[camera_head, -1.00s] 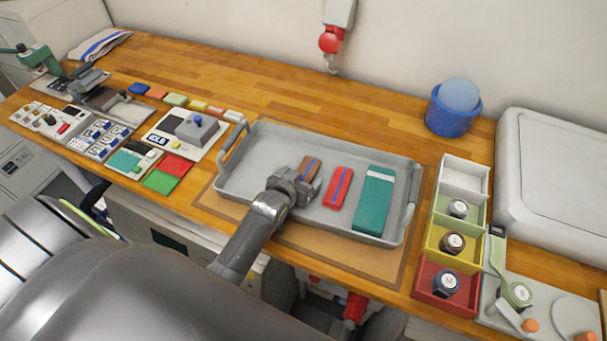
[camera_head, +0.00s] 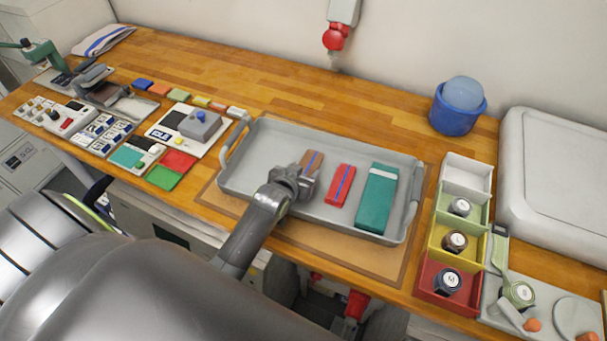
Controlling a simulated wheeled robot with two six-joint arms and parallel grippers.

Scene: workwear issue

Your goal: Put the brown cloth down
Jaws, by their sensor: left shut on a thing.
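The brown cloth (camera_head: 312,159) is a folded strip with a blue stripe, at the left of the other cloths in the grey tray (camera_head: 249,150). My left gripper (camera_head: 306,178) is at its near end, shut on it. The gripper hides that near end, and I cannot tell whether the cloth touches the tray floor. A red cloth (camera_head: 336,190) with a blue stripe lies to its right, apart from it. A teal cloth (camera_head: 375,207) with a white band lies further right in the tray. My right gripper is not in view.
A blue tub (camera_head: 455,118) and a large grey case (camera_head: 555,175) stand behind. Panels and colored swatches (camera_head: 178,162) lie left. The wooden bench (camera_head: 330,100) behind the tray is clear.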

